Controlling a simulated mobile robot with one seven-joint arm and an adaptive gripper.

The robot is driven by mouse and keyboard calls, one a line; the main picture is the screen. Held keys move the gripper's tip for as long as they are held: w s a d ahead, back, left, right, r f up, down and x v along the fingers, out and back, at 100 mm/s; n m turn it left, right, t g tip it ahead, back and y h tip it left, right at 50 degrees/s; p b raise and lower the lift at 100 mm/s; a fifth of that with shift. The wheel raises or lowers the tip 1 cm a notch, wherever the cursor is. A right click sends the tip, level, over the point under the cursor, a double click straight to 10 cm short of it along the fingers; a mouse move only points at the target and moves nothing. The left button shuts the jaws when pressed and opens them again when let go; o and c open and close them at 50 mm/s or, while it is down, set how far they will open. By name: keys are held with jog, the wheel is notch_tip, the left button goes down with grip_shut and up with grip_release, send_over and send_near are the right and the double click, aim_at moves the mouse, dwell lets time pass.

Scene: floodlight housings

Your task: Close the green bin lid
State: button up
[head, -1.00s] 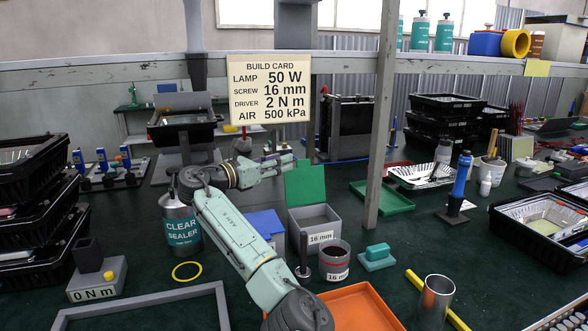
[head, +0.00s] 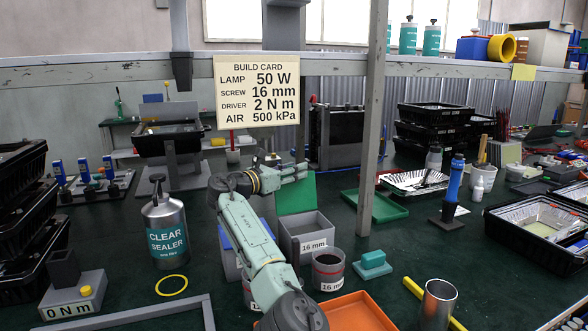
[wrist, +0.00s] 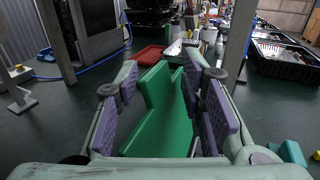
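The green bin lid (head: 297,196) stands raised at the back of a grey bin (head: 312,236) labelled "16 mm". The bin is open at the top. My gripper (head: 296,171) is at the lid's upper edge in the head view and partly covers it. In the wrist view my gripper (wrist: 168,100) is open, with purple-padded fingers spread to either side of a green panel, which looks like the lid (wrist: 160,115). I cannot tell whether a finger touches it.
A blue-lidded bin stands left of the grey bin, partly behind my arm. A "16 mm" cup (head: 328,270) and a teal block (head: 372,265) are in front and right. A grey post (head: 372,120) and green tray (head: 376,206) are behind right. The clear sealer can (head: 166,228) stands left.

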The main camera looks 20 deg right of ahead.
jog(key=shift+w+d, duration=0.1)
jog(key=shift+d, duration=0.1)
jog(key=shift+c, duration=0.6)
jog(key=shift+r, duration=0.1)
grip_shut()
jog(key=shift+a, duration=0.1)
